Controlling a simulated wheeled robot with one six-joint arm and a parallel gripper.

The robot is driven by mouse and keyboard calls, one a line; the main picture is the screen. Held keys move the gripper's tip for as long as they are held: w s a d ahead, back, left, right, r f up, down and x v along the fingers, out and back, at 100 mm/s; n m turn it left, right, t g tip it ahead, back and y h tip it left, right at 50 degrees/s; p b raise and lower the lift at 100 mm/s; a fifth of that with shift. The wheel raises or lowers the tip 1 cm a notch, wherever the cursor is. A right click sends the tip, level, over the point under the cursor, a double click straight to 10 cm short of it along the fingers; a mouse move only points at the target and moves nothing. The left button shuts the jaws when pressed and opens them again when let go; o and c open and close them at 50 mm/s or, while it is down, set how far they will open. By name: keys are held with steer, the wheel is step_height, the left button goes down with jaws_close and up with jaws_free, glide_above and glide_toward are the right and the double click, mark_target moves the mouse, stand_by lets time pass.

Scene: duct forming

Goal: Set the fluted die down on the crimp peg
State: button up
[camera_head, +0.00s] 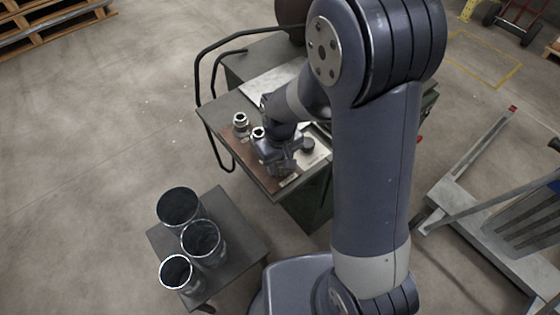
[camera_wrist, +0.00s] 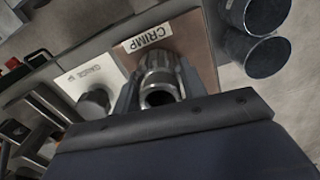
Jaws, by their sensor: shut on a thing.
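My gripper (camera_wrist: 157,75) is shut on the fluted die (camera_wrist: 160,92), a grey metal ring with a ribbed outside and a dark bore, in the wrist view. The die is over the brown board (camera_wrist: 193,38), close beside the white CRIMP label (camera_wrist: 148,38). The crimp peg cannot be made out; the die and fingers cover that spot. Whether the die touches the board or is a little above it, I cannot tell. In the head view my gripper (camera_head: 282,163) is low over the board's near right end, and hides the die.
Two other metal dies (camera_head: 241,122) (camera_head: 258,134) stand on the board's left part. A white plate with a black knob (camera_wrist: 93,103) adjoins the board. Several dark open cylinders (camera_head: 201,240) stand on a low table at the front left.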

steer(key=shift+f+b, duration=0.3)
steer(key=shift+f, duration=0.05)
steer(key=o, duration=1.4)
steer(key=shift+r, duration=0.1)
step_height(320, 180, up, 11)
steer(key=shift+f+p, duration=0.15)
steer(key=shift+p, duration=0.2)
steer(key=shift+f, duration=0.1)
step_height(320, 180, down, 11)
steer(key=shift+r+b, duration=0.15)
steer(key=shift+b, duration=0.15)
steer(key=shift+r, duration=0.35)
steer(key=shift+f, duration=0.15)
